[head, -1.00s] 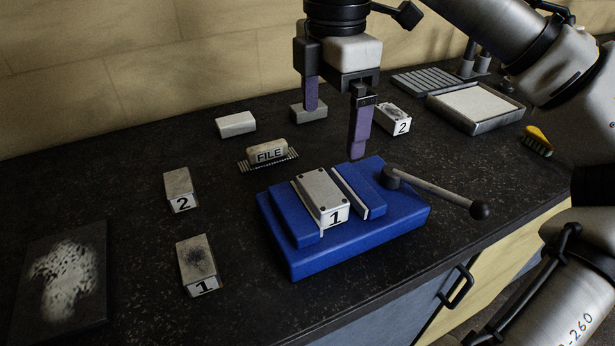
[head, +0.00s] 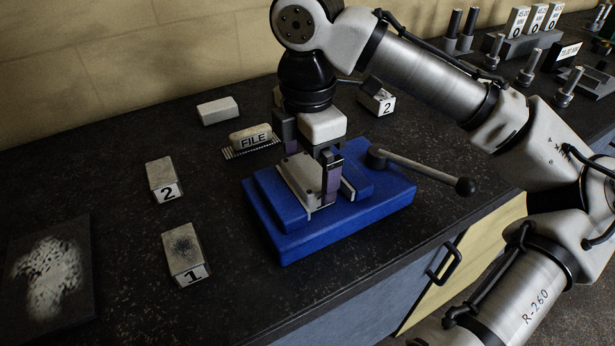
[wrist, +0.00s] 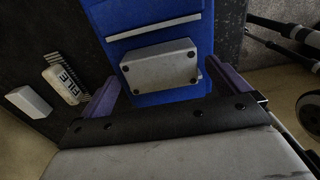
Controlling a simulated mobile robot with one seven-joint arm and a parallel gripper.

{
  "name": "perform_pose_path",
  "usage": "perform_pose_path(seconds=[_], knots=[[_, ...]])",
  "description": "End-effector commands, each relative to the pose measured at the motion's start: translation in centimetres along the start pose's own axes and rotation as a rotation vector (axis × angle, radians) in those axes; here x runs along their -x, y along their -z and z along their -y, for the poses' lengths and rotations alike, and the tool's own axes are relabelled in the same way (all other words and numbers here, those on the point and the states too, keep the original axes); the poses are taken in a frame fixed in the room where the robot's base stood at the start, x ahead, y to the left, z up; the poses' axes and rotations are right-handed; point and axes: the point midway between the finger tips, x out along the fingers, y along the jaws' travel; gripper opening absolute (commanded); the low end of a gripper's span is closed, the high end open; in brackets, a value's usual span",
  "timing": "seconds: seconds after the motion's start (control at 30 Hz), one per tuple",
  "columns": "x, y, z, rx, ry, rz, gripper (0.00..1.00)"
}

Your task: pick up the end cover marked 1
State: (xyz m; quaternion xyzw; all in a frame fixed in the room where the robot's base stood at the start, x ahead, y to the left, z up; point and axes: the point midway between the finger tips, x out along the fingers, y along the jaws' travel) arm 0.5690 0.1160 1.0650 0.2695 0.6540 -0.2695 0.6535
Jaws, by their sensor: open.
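A grey block with dark screws at its corners (head: 297,178) sits in the blue vise (head: 285,243). Its number is now hidden behind my near finger; the earlier head view shows a 1 on its front. In the wrist view the block (wrist: 160,68) lies between my purple fingers, with gaps on both sides. My gripper (head: 311,172) is open and low over the vise, with one finger in front of the block and the other mostly hidden behind it. Another grey block marked 1 (head: 184,252), with a dark smudge on top, lies at the lower left.
Blocks marked 2 lie at left (head: 162,177) and at back right (head: 377,100). A FILE block (head: 250,137) and a plain block (head: 217,111) are behind the vise. The vise handle (head: 425,172) sticks out right. A dark plate (head: 48,270) lies far left.

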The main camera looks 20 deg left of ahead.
Motion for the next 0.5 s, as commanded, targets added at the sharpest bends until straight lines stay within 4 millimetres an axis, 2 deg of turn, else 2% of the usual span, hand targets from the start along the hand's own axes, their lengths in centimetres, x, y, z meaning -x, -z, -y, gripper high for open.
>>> perform_pose_path(seconds=[0.1, 0.2, 0.43, 0.5], knots=[[-1.6, 0.1, 0.1, -0.001, 0.001, 0.002, 1.0], [-2.4, 0.1, 0.1, 0.0, 0.001, 0.001, 1.0], [-2.6, 0.1, 0.1, 0.0, -0.001, 0.0, 1.0], [-2.6, 0.1, 0.1, 0.0, -0.001, 0.001, 0.92]])
